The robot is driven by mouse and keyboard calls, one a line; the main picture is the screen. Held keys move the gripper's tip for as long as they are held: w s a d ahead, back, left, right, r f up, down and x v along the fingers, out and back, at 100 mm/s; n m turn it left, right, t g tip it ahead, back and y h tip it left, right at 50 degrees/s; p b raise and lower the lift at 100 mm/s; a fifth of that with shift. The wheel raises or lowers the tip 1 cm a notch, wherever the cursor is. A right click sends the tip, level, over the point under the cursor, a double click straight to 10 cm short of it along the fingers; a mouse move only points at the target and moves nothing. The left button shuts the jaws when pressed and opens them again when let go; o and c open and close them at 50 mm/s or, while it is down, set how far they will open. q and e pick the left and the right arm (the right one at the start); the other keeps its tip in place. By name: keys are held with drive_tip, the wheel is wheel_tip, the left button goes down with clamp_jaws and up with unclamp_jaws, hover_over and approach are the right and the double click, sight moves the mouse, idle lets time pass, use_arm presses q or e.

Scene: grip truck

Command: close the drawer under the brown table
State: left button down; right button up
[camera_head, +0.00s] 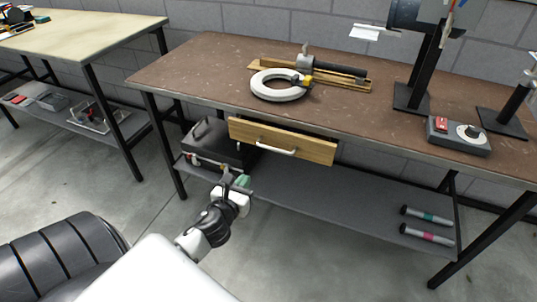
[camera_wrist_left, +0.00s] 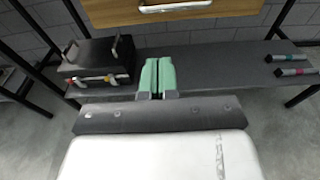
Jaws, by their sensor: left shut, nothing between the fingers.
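The brown table (camera_head: 200,68) stands ahead, with a wooden drawer (camera_head: 315,149) under its front edge. The drawer front with its pale bar handle (camera_head: 275,147) stands out a little from the table edge, so it looks partly open. In the left wrist view the drawer (camera_wrist_left: 108,14) and handle (camera_wrist_left: 175,6) are at the top, cut off by the frame. My left gripper (camera_head: 240,180) is below and left of the handle, apart from the drawer. Its green fingertips (camera_wrist_left: 157,76) are shut together and empty. My right gripper is not in view.
A black toolbox (camera_head: 212,145) stands on the lower shelf (camera_head: 320,197), left of the drawer and close to my gripper. Two rollers (camera_head: 427,224) lie at the shelf's right. A lighter table (camera_head: 80,40) stands at the left. The floor in front is clear.

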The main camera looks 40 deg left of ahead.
use_arm(q)
approach(270, 139)
drive_tip(key=w+f, duration=0.2)
drive_tip(key=shift+w+a+r, duration=0.25)
drive_tip(key=shift+w+a, duration=0.1)
drive_tip(key=shift+w, duration=0.2)
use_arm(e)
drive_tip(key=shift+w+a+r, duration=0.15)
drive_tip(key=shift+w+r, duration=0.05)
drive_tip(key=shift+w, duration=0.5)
